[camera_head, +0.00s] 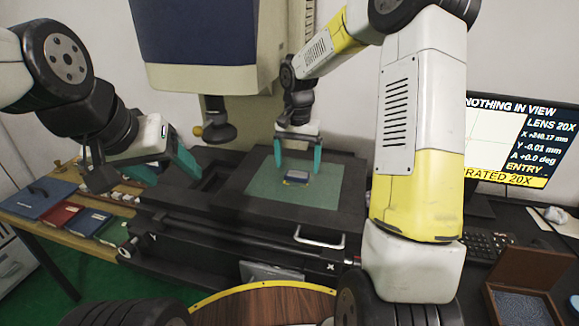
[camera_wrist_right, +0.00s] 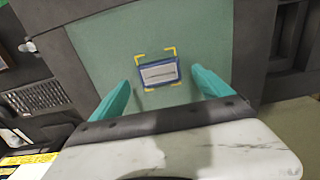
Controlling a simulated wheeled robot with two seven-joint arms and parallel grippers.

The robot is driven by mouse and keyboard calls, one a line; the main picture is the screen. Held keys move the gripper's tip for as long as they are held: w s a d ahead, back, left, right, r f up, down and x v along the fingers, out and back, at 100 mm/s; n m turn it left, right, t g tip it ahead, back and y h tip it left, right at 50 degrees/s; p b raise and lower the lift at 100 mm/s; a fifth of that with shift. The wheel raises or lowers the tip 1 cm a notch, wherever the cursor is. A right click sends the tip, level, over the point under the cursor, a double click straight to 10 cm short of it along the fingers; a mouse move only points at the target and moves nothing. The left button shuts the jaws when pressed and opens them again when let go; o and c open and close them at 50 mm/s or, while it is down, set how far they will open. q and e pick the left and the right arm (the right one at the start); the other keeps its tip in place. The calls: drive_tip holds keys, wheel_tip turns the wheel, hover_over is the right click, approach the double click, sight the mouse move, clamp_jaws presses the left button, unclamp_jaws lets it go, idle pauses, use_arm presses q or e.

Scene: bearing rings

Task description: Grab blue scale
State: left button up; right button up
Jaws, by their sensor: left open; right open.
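The blue scale (camera_head: 297,177) is a small flat block with a blue frame and pale face. It lies on the green stage plate (camera_head: 262,190), inside yellow corner marks. It also shows in the right wrist view (camera_wrist_right: 159,73), ahead of the fingertips. My right gripper (camera_head: 298,155) is open above the stage, its teal fingers on either side of the scale and apart from it; its fingers also show in the right wrist view (camera_wrist_right: 160,85). My left gripper (camera_head: 165,172) is open and empty at the left, beside the dark machine base.
The measuring machine's head (camera_head: 205,45) hangs over the stage. At left, blue (camera_head: 37,197), red (camera_head: 60,216) and green (camera_head: 112,232) cases lie on a wooden table. A monitor (camera_head: 515,140), keyboard (camera_head: 488,243) and open wooden box (camera_head: 525,285) are at right.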

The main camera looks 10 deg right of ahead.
sight(297, 176)
drive_tip(key=shift+f, duration=1.45)
drive_tip(key=shift+r, duration=0.1)
drive_tip(key=c, duration=1.7)
